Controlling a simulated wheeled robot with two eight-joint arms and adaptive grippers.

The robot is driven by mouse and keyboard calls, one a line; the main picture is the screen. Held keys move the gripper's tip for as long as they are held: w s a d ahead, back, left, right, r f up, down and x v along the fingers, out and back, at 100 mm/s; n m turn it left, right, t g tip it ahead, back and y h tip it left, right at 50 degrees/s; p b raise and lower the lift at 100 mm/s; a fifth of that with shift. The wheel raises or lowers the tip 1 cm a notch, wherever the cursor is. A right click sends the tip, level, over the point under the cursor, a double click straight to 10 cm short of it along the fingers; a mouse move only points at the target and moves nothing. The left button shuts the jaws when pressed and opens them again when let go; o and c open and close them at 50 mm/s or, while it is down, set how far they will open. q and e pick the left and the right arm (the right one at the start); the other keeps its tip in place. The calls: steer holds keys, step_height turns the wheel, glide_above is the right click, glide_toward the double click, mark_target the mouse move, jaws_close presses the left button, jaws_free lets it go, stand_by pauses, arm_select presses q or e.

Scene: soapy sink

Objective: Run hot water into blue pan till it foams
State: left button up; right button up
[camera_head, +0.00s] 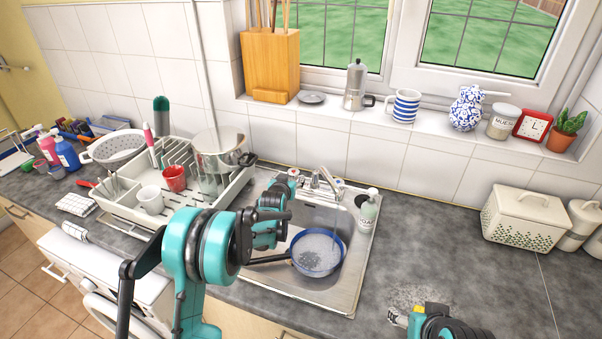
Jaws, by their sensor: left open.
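The blue pan (342,262) sits in the metal sink basin, with its dark handle pointing left. Whitish, foamy-looking water (316,250) covers its inside. The chrome tap (328,180) stands behind the pan, its spout above the pan's far side; a faint stream seems to fall from it. My left gripper (287,183) is at the tap's left knob, open, its fingers around or beside it; I cannot tell if they touch. My left arm hides part of the sink's left side.
A dish rack (128,212) with cups and a pot stands left of the sink. A soap bottle (369,208) stands at the sink's back right corner. The counter (440,245) right of the sink is mostly clear.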

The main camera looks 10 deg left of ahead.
mark_target(292, 174)
arm_select(q)
steer(key=shift+w+f, duration=0.25)
steer(key=shift+w, duration=0.1)
steer(key=b+x, duration=0.1)
steer(key=x, duration=0.6)
steer(key=shift+w+b, duration=0.2)
steer(key=shift+b, duration=0.15)
steer(key=c, duration=1.2)
